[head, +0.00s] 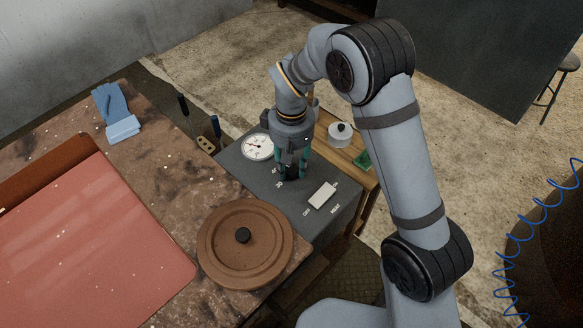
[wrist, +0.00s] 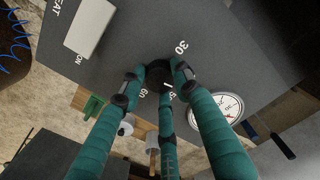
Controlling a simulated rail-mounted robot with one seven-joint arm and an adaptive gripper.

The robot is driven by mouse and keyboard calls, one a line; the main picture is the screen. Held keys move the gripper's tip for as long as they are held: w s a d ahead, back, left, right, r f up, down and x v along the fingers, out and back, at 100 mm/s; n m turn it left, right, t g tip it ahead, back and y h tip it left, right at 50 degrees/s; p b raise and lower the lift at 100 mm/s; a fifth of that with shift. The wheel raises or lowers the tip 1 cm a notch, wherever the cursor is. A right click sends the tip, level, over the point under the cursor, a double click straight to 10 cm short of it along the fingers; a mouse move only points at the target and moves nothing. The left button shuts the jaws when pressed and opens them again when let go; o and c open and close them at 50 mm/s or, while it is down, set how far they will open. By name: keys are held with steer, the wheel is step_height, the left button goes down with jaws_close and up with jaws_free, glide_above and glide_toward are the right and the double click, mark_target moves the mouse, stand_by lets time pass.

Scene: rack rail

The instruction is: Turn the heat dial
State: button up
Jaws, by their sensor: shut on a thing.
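A black dial (head: 291,173) stands on the dark grey control panel (head: 248,178), with printed numbers such as 30 and 60 around it. My gripper (head: 292,166) points straight down over the dial with its teal fingers around it. In the wrist view, the fingertips of my gripper (wrist: 157,80) are closed against the dark dial (wrist: 157,70). The fingers hide much of the dial. A white line shows between the fingers, but I cannot tell for sure which number it points to.
A white switch (head: 322,195) marked HEAT and OFF sits right of the dial. A round gauge (head: 258,147) is at the panel's back left. A brown round lid (head: 244,243) lies in front. A wooden side shelf (head: 352,160) holds a white-lidded pot (head: 340,135).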

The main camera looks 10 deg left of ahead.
mark_target(292, 168)
steer(key=m+b, duration=0.2)
steer(key=m, duration=0.2)
steer(key=shift+f+m+b, duration=0.15)
steer(key=shift+m+b, duration=1.1)
steer(key=shift+m, duration=0.95)
steer(key=o, duration=1.2)
step_height(292, 168, up, 12)
steer(key=shift+r, duration=0.15)
